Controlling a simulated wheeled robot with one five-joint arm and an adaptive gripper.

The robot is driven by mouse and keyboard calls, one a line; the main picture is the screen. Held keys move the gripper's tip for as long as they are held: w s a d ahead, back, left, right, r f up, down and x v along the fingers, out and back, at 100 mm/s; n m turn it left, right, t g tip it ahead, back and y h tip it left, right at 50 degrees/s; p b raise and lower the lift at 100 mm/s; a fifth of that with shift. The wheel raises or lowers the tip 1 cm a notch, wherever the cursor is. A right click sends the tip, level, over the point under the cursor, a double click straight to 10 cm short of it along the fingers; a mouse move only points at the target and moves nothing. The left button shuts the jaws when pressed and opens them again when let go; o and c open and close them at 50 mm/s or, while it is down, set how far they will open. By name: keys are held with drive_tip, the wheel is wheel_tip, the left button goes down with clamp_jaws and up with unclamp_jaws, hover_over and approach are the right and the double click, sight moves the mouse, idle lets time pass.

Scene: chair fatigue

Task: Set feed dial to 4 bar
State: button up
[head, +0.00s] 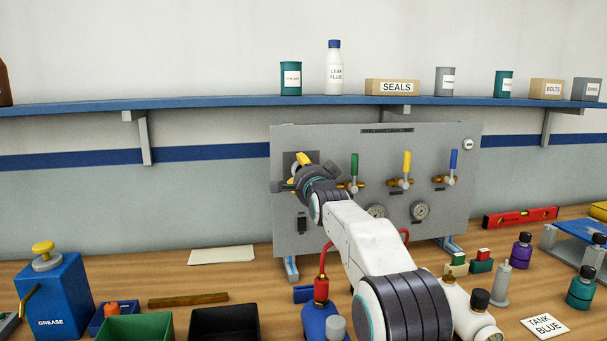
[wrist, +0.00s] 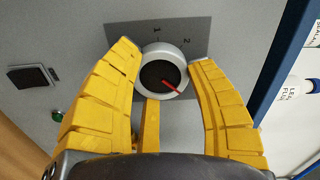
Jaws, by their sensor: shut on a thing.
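The feed dial (wrist: 163,72) is a round knob with a silver rim, a dark face and a red pointer. It sits on a grey scale plate (wrist: 203,32) on which 1 and 2 show, turned in the wrist view. The red pointer slants to the lower right there; the mark it points at is hidden. In the head view my gripper (head: 302,168) is at the panel's upper left and covers the dial.
The grey panel (head: 345,145) carries green, yellow and blue valve levers and gauges right of my gripper. A black switch (wrist: 34,76) and a green light (wrist: 57,116) are near the dial. A blue shelf (head: 200,104) with containers runs above. Bottles and trays crowd the bench (head: 265,272).

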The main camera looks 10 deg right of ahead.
drive_tip(key=shift+r, duration=0.35)
drive_tip(key=o, duration=1.2)
drive_tip(key=shift+f, duration=0.3)
drive_tip(key=shift+s, duration=6)
drive_tip(key=s+f+n+g+p, duration=0.2)
drive_tip(key=s+f+n, duration=0.1)
drive_tip(key=s, duration=0.3)
drive_tip(key=s+f+n+g+p, duration=0.2)
drive_tip(key=s+f+n+g, duration=0.1)
drive_tip(key=s, duration=0.4)
drive_tip(key=s+f+n+g+p, duration=0.2)
drive_tip(key=s+f+g, duration=0.1)
drive_tip(key=s, duration=0.4)
drive_tip(key=shift+s+f+n, duration=0.2)
drive_tip(key=shift+s+n, duration=0.05)
drive_tip(key=shift+n, duration=0.15)
drive_tip(key=s+f+n+g+p, duration=0.1)
drive_tip(key=s+f+n+g, duration=0.1)
drive_tip(key=s, duration=0.5)
drive_tip(key=s+f+n+g+p, duration=0.1)
drive_tip(key=s+f+n+g, duration=0.1)
drive_tip(key=s, duration=0.5)
drive_tip(key=s+f+n+g+p, duration=0.1)
drive_tip(key=s+f+n+g, duration=0.1)
drive_tip(key=s+f, duration=0.2)
drive_tip(key=shift+s+n+g, duration=0.3)
drive_tip(key=shift+s+n, duration=0.1)
drive_tip(key=shift+s, duration=1.05)
